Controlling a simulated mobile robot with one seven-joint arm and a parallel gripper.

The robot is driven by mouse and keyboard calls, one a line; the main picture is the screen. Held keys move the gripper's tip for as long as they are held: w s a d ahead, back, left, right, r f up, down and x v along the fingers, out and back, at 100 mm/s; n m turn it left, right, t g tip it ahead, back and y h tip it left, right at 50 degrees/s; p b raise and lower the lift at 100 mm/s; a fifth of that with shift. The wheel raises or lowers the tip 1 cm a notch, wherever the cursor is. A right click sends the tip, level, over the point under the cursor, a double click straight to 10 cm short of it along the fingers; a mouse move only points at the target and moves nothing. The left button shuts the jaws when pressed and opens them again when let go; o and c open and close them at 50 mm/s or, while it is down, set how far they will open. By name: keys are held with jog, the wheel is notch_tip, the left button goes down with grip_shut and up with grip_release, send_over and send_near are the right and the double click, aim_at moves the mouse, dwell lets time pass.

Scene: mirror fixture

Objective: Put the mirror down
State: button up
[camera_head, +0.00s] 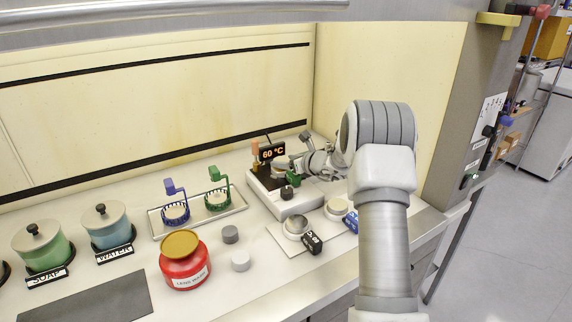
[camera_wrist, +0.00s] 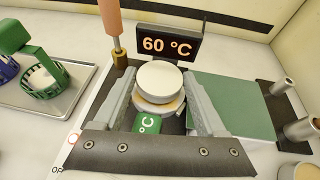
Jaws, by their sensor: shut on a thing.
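A pale round disc, which looks like the mirror (camera_wrist: 160,78), sits between the two grey fingers of my gripper (camera_wrist: 160,84). The gripper is shut on it. A second round piece with a brownish rim (camera_wrist: 158,105) shows just below the disc; I cannot tell whether the two touch. In the head view my gripper (camera_head: 283,170) is small, over the white heater unit (camera_head: 287,203), whose display (camera_head: 272,152) reads 60 °C.
A tray (camera_head: 200,218) with blue and green baskets stands left of the heater. A red jar (camera_head: 185,262), two small grey cylinders and soap and water pots stand further left. A dark mat (camera_head: 95,300) is clear.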

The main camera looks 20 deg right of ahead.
jog(key=shift+f, duration=0.2)
jog(key=shift+f, duration=0.2)
jog(key=o, duration=1.4)
jog(key=shift+r, duration=0.15)
jog(key=shift+s+d+r, duration=0.15)
jog(key=shift+s, duration=0.05)
jog(key=v, duration=1.1)
jog(key=shift+s+r, duration=0.1)
jog(key=shift+s, duration=0.25)
